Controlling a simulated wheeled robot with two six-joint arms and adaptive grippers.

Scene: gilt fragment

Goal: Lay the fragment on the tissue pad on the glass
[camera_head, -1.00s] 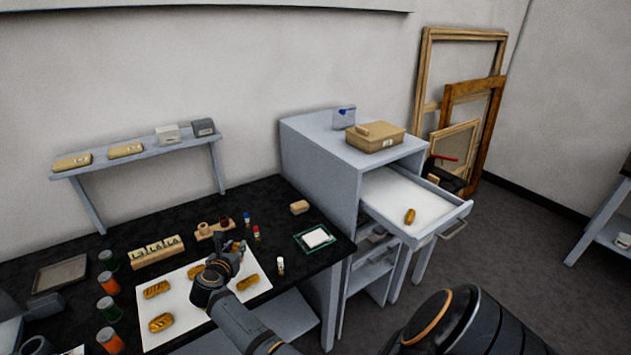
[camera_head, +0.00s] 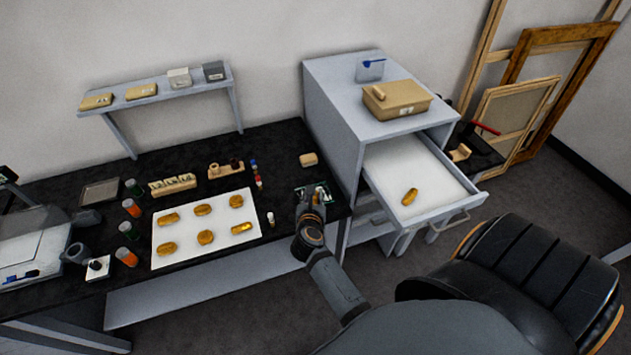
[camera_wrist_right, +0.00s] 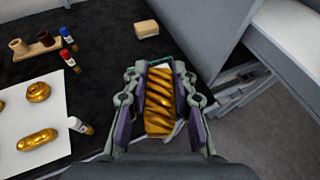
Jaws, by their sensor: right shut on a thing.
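My right gripper (camera_head: 314,193) is shut on a gold, spirally ridged fragment (camera_wrist_right: 159,100), which shows clearly between its fingers in the right wrist view. In the head view, this gripper is over the green-edged glass (camera_head: 299,191) near the right end of the black table. The gripper covers most of the glass and the white tissue pad on it. I cannot tell whether the fragment touches the pad. My left gripper is not in view.
Several gold pieces lie on a white sheet (camera_head: 186,229). The open drawer (camera_head: 440,186) right of the table holds another gold piece (camera_head: 410,197). Small bottles and a beige block (camera_head: 308,160) are behind.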

